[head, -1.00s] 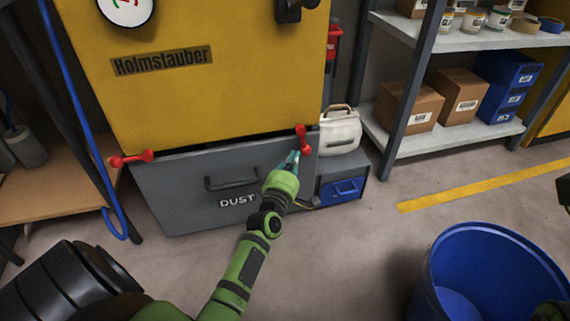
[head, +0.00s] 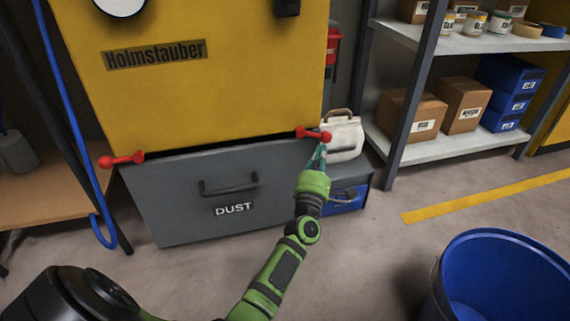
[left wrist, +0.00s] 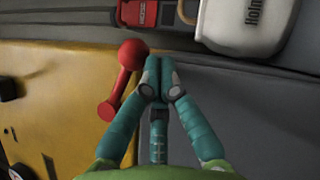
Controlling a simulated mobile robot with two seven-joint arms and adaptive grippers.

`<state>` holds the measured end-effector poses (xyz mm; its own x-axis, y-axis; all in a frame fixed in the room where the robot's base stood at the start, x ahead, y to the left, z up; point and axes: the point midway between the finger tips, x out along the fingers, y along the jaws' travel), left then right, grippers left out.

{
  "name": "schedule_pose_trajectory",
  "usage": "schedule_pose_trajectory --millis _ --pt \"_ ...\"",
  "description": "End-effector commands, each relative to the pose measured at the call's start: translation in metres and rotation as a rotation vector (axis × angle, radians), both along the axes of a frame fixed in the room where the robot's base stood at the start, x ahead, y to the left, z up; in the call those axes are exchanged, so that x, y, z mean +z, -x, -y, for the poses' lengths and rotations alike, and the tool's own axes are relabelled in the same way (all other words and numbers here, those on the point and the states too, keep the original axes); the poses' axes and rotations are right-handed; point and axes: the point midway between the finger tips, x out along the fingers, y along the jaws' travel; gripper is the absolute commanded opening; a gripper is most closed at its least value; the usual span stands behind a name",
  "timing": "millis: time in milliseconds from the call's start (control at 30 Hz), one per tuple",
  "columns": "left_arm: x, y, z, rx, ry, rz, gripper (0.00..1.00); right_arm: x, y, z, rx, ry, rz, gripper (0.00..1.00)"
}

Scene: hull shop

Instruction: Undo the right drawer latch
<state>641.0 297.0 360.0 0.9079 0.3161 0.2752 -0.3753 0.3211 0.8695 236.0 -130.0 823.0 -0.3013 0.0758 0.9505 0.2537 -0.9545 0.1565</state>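The right drawer latch (head: 313,134) is a red lever with a ball end, at the seam between the yellow cabinet and the grey dust drawer (head: 180,195). It lies nearly level, its ball to the right. In the left wrist view the latch (left wrist: 120,90) lies just left of my fingers. My left gripper (head: 320,154) is just below the ball; it also shows in the left wrist view (left wrist: 158,78), with its fingertips together and nothing seen between them. Whether it touches the latch I cannot tell. The left latch (head: 121,160) is also nearly level. My right gripper is out of view.
A white canister (head: 344,140) stands just right of the latch, on a grey unit with a blue front (head: 345,201). A blue bin (head: 495,270) stands at lower right. A blue hose (head: 75,130) hangs at left. Floor before the drawer is mostly clear.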

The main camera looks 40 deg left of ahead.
Motion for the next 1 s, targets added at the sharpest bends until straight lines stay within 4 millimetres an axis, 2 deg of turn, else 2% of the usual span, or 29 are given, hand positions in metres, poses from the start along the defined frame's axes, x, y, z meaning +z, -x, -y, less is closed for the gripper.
schedule_pose_trajectory --millis 100,500,1000 --pt "0.005 -0.004 0.003 -0.001 0.06 0.076 0.0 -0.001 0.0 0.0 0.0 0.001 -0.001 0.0" --pt "0.02 -0.01 0.008 0.0 0.063 0.076 0.0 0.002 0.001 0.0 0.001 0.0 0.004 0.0" --pt "0.022 -0.012 0.009 -0.001 0.063 0.075 0.0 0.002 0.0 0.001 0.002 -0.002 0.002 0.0"
